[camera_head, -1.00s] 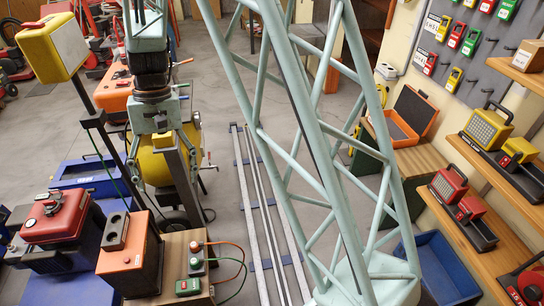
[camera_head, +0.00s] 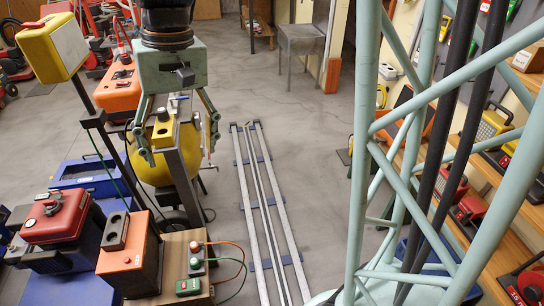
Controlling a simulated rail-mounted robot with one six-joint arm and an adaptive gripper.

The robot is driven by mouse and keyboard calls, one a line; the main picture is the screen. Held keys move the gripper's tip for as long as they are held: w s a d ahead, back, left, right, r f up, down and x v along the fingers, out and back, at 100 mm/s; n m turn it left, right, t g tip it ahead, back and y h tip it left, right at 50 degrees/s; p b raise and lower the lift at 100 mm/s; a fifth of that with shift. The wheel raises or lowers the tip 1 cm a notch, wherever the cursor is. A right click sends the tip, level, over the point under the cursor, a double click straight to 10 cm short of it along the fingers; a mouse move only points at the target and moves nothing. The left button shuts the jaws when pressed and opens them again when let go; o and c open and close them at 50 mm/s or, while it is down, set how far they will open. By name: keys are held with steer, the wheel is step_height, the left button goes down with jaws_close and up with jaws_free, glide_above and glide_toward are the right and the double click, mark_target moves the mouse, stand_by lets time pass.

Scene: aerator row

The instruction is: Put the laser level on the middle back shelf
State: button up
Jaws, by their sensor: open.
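My gripper (camera_head: 179,152) hangs from the top left of the view. Its two pale green fingers are spread wide, with nothing clasped between them. A small yellow block with a dark round spot (camera_head: 162,135), possibly the laser level, shows between the fingers at the top of a grey upright post. I cannot tell whether a finger touches it. The wooden shelves stand along the right wall; a middle one (camera_head: 482,176) shows partly behind my arm's lattice. It carries red and yellow cased devices, and much of it is hidden.
A yellow box lamp (camera_head: 50,47) stands on a pole at left. Below are a red case (camera_head: 58,217), an orange battery box (camera_head: 128,262) and a wooden box with switches (camera_head: 186,262). Floor rails (camera_head: 262,215) run through the middle. A grey table (camera_head: 301,48) stands behind.

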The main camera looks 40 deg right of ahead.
steer(key=s+d+r+t, duration=0.2)
steer(key=s+r, duration=0.3)
steer(key=s, duration=0.7)
steer(key=s+d+r+n+t+h, duration=0.1)
steer(key=s+d+r, duration=0.4)
steer(key=s, duration=0.8)
steer(key=shift+d+r+t+h, duration=0.3)
steer(key=shift+r+t, duration=0.1)
steer(key=shift+r, duration=0.25)
steer(key=shift+w, duration=0.1)
steer(key=c, duration=1.2)
